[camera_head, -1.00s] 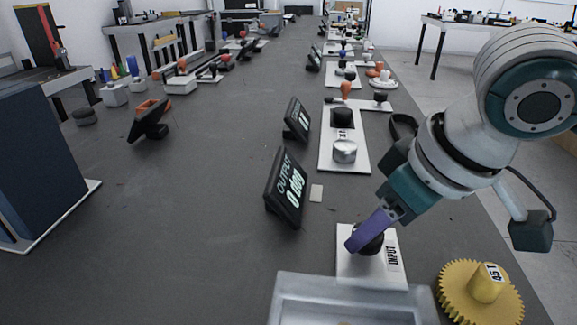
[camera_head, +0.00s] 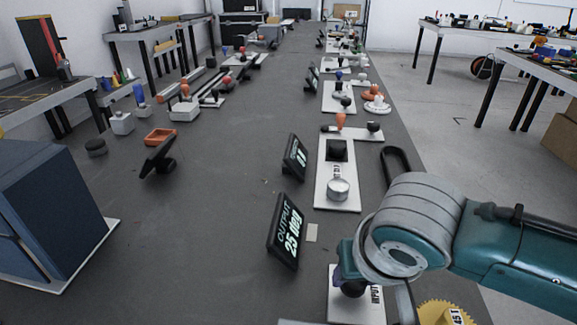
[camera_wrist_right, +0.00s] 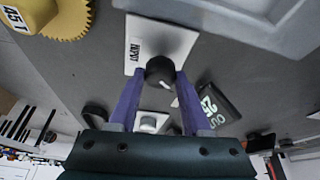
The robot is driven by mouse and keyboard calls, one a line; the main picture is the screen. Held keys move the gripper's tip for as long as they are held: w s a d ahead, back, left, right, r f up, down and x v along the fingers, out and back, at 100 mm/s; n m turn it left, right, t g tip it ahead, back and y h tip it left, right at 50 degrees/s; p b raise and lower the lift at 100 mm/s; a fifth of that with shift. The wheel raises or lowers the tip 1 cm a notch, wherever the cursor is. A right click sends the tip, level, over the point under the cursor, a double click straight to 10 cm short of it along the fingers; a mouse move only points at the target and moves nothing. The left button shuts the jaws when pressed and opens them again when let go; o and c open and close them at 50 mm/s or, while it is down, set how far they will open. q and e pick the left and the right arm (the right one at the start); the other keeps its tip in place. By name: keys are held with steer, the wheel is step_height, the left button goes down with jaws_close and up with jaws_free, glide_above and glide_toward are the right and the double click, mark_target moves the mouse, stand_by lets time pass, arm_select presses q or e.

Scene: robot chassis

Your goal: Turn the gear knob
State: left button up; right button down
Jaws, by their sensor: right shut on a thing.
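The black gear knob (camera_wrist_right: 160,71) stands on a white plate (camera_wrist_right: 178,38) marked INPUT. In the head view the knob (camera_head: 352,288) is partly covered by my right arm. My right gripper (camera_wrist_right: 160,76) has one purple finger on each side of the knob and is shut on it. In the head view most of this gripper is hidden behind my arm. The black OUTPUT display (camera_head: 286,231) beside the plate reads 25 deg; it also shows in the right wrist view (camera_wrist_right: 216,104). My left gripper is not in view.
A yellow gear (camera_head: 446,314) marked 45T lies right of the INPUT plate. Farther along the bench is a white panel (camera_head: 350,196) with a silver knob (camera_head: 338,189) and another small display (camera_head: 294,157). The bench left of the displays is mostly clear.

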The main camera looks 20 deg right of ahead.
steer(key=shift+a+r+m+h+p, duration=0.15)
steer(key=shift+m+h+p, duration=0.25)
steer(key=shift+m, duration=0.6)
steer(key=m+g+p, duration=0.1)
steer(key=m, duration=0.1)
steer(key=shift+a+m+h, duration=0.1)
steer(key=shift+m+h, duration=0.2)
steer(key=m, duration=0.2)
steer(key=shift+w+m+g+h, duration=0.15)
steer(key=shift+m+g+h, duration=0.15)
steer(key=shift+g, duration=0.1)
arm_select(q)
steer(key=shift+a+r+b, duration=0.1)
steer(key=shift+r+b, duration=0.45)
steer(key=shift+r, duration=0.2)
arm_select(e)
steer(key=shift+m+g, duration=0.5)
steer(key=shift+m, duration=1.1)
steer(key=shift+m+h, duration=0.3)
